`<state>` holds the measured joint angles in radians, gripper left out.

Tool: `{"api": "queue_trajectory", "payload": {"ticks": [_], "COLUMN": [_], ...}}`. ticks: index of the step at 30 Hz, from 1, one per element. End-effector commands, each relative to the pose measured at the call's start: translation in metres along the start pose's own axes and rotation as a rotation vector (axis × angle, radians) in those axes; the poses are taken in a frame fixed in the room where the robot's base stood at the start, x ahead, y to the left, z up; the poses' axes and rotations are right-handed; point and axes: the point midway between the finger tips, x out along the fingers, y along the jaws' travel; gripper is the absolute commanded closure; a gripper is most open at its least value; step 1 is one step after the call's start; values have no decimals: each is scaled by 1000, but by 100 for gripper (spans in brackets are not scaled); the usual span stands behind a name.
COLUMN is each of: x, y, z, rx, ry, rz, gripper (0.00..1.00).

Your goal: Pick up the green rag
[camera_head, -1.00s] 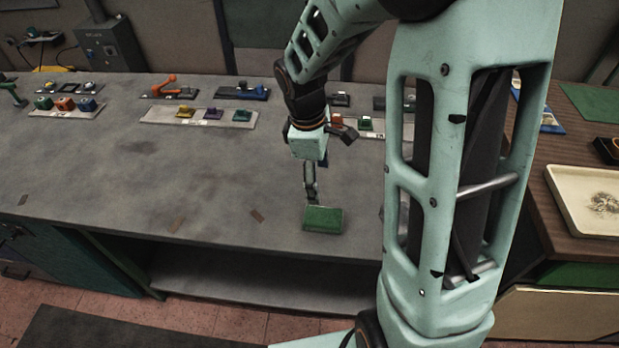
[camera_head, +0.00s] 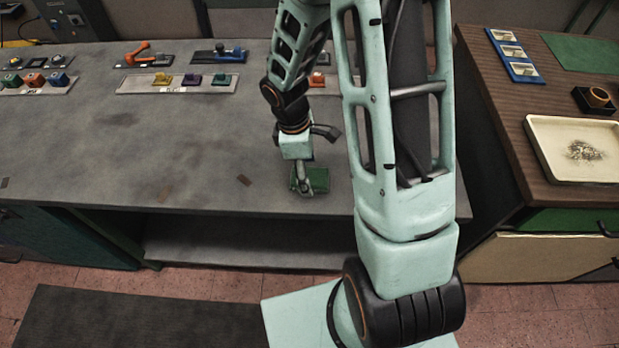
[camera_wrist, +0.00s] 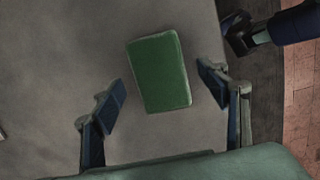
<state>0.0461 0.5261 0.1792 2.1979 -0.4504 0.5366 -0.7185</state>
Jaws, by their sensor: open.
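The green rag (camera_head: 317,180) is a folded, flat block lying on the grey bench near its front edge. In the wrist view the rag (camera_wrist: 159,72) lies ahead of my gripper, mostly beyond the fingertips, its lower end reaching between them. My gripper (camera_head: 303,186) is over the bench at the rag's left side in the head view and partly covers it. In the wrist view my gripper (camera_wrist: 164,88) is open, one finger on each side of the rag, with a gap on both sides. Its height above the bench is hard to tell.
The grey bench (camera_head: 100,160) is clear around the rag, with its front edge close by. Trays of coloured blocks (camera_head: 177,84) and an orange-handled tool (camera_head: 140,54) stand at the back. A wooden table (camera_head: 510,130) with a cream tray (camera_head: 545,150) is at the right.

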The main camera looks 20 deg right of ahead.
Motion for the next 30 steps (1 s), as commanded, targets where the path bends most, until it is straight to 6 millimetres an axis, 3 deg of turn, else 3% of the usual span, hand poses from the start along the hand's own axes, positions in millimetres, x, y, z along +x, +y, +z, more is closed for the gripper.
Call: {"api": "queue_trajectory", "payload": {"ticks": [3,11,22,30], "x": [9,10,10,9], "y": [0,0,0,0], "z": [0,0,0,0], "rx": [0,0,0,1], "ry": [-1,0,0,0], "rz": [-1,1,0,1], "gripper": [32,33,73,73]}}
